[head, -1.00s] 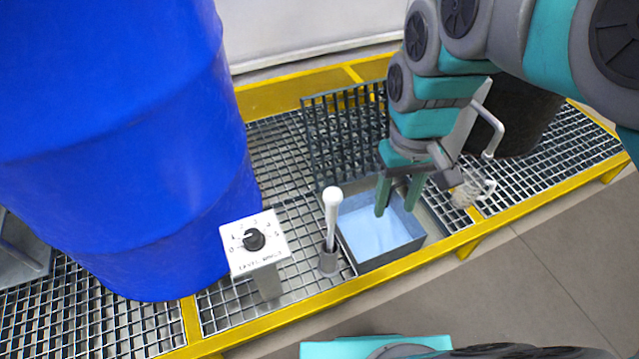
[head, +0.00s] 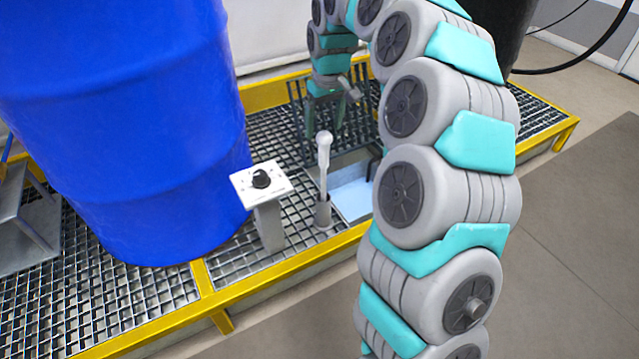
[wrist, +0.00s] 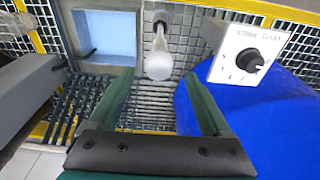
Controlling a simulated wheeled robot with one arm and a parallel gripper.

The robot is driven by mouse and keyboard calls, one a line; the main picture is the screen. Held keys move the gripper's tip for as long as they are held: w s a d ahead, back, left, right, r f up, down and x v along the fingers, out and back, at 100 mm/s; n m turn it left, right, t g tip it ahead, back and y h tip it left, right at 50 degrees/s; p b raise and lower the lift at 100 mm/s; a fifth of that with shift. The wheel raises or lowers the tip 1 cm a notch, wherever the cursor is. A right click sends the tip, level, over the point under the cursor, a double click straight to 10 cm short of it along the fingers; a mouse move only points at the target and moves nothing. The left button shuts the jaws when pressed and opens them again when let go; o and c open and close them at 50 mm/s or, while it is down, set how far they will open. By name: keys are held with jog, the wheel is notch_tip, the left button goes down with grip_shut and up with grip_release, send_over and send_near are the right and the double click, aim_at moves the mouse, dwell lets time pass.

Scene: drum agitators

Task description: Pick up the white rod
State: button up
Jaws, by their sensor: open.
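The white rod (head: 324,160) stands upright in a grey cup-like holder (head: 323,213) on the grating, between the dial post and the square basin. It has a rounded white knob on top. In the wrist view the rod (wrist: 159,62) shows end-on, knob toward the camera, beyond the fingertips and roughly centred between them. My gripper (head: 325,118) is open and empty, just behind the rod's top in the head view. Its two green fingers also show in the wrist view (wrist: 160,105), apart from the rod. My arm hides part of the basin in the head view.
A big blue drum (head: 130,130) stands left of the rod. A dial box on a post (head: 261,183) is close by the rod's left. A basin with light blue content (head: 352,198) is to the right. A dark upright grate (head: 297,110) stands behind. A yellow frame (head: 290,270) edges the platform.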

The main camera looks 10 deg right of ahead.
aim_at(324, 147)
jog(key=f, duration=0.7)
jog(key=shift+w+f+p, duration=0.3)
grip_shut()
dwell(0.4)
